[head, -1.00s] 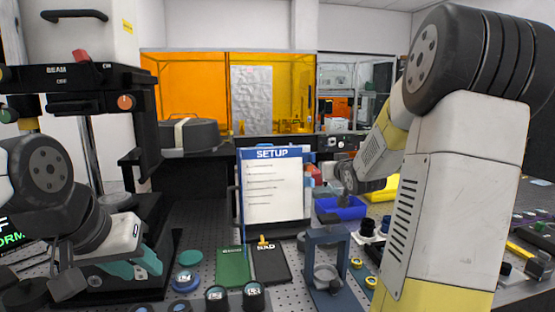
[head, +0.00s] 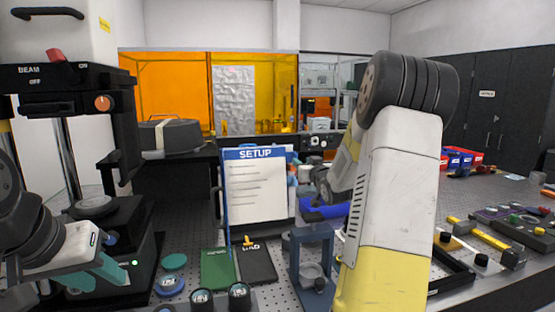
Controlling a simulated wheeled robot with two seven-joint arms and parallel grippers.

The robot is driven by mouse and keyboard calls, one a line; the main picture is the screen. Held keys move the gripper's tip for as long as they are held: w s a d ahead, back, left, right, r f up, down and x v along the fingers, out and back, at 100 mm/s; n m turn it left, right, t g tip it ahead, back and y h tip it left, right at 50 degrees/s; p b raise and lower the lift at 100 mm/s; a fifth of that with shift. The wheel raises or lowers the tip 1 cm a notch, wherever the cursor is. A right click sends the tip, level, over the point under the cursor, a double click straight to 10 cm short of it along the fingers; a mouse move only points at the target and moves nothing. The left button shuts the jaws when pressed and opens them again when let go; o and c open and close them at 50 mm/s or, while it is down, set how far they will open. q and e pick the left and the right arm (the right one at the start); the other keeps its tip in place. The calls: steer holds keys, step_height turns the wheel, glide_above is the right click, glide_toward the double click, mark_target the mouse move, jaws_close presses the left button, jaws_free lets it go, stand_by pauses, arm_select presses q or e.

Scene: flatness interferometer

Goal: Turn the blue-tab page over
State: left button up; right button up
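A white page with a blue "SETUP" header (head: 258,190) stands upright on a dark stand in the middle of the head view. Lines of small text on it are too small to read. Blue and red bits show at its right edge; I cannot make out a blue tab for certain. My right arm comes down at the right, and its dark wrist (head: 338,182) is just right of the page; its fingertips are not clearly visible. My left gripper (head: 100,274), with teal fingers, is low at the left, away from the page; its opening is unclear.
A green book (head: 217,268) and a black "BAD" book (head: 257,265) lie before the page. A blue-grey frame (head: 312,260) stands right of them, and a blue bin (head: 325,212) sits behind it. The beam instrument (head: 110,100) rises at the left. Several round parts lie in front.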

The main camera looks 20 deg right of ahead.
mark_target(297, 157)
steer(key=w, duration=0.6)
steer(key=shift+w+d, duration=0.15)
steer(key=shift+w, duration=0.15)
jaws_close()
stand_by(1.1)
